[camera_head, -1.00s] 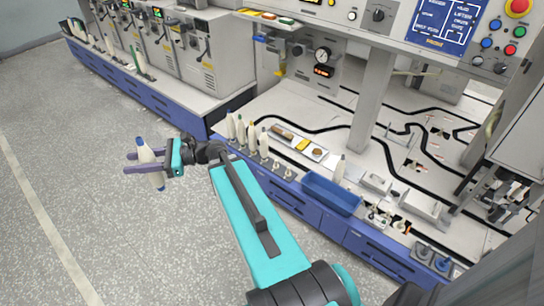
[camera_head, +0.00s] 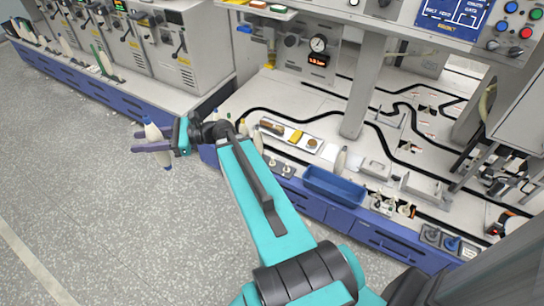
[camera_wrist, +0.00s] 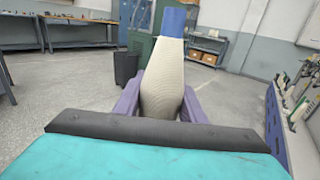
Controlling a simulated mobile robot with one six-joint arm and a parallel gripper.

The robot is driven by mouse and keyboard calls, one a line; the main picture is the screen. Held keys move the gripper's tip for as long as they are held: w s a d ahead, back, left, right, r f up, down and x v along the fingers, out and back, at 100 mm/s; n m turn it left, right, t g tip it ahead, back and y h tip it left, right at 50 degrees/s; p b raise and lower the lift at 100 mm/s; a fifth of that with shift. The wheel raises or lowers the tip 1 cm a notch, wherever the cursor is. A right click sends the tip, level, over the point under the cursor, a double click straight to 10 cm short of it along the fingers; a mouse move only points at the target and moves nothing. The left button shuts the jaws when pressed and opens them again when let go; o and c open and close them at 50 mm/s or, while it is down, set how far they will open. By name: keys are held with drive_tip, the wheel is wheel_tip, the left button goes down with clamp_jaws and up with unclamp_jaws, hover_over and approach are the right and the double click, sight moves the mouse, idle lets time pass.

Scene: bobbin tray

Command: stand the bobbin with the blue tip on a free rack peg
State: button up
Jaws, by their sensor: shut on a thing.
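The bobbin with the blue tip (camera_head: 152,131) is cream-coloured and is clasped in my gripper (camera_head: 148,140). It is held over the grey floor, left of the blue-fronted bench, tip up and slightly tilted. In the wrist view the bobbin (camera_wrist: 163,82) stands between the two purple fingers (camera_wrist: 160,104), its blue end at the top; its lower end is hidden. The rack is along the bench's front edge, right of my gripper and partly hidden by my arm. Cream bobbins (camera_head: 258,142) stand on it, and bare pegs (camera_head: 287,170) show at its right end.
A blue bin (camera_head: 335,185) sits on the bench right of the rack. A tray (camera_head: 290,135) with small items lies behind the rack. Machines (camera_head: 185,50) stand at the upper left. The floor (camera_head: 110,220) around my gripper is clear.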

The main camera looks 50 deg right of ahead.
drive_tip(key=shift+w+a, duration=0.1)
idle(0.3)
drive_tip(key=s+d+f+m+t+h+b, duration=0.2)
drive_tip(key=d+f+b, duration=0.6)
drive_tip(key=d, duration=0.5)
drive_tip(key=s+d+f+m+t+h+b, duration=0.1)
drive_tip(key=d+f+m+t+h+b, duration=0.15)
drive_tip(key=d+f+b, duration=0.8)
drive_tip(key=s+d+f+m+h+b, duration=0.1)
drive_tip(key=s+d+f+h+b, duration=0.1)
drive_tip(key=d, duration=0.6)
drive_tip(key=s+d+f+m+t+h+b, duration=0.1)
drive_tip(key=s+d+f+b, duration=0.4)
drive_tip(key=s+d, duration=0.2)
drive_tip(key=s+d+f+m+t+h+b, duration=0.1)
drive_tip(key=s+d+f+b, duration=0.3)
drive_tip(key=d, duration=0.6)
drive_tip(key=shift+s+h, duration=0.45)
drive_tip(key=shift+h, duration=0.4)
drive_tip(key=shift+d+m, duration=0.1)
drive_tip(key=shift+m, duration=0.15)
drive_tip(key=w+d+b, duration=0.1)
drive_tip(key=w, duration=0.3)
drive_tip(key=w+b, duration=0.2)
drive_tip(key=w, duration=0.3)
drive_tip(key=w+d+f+b, duration=0.1)
drive_tip(key=w, duration=0.4)
drive_tip(key=shift+w+d+f, duration=0.1)
drive_tip(key=shift+w+d, duration=0.15)
drive_tip(key=shift+d, duration=0.05)
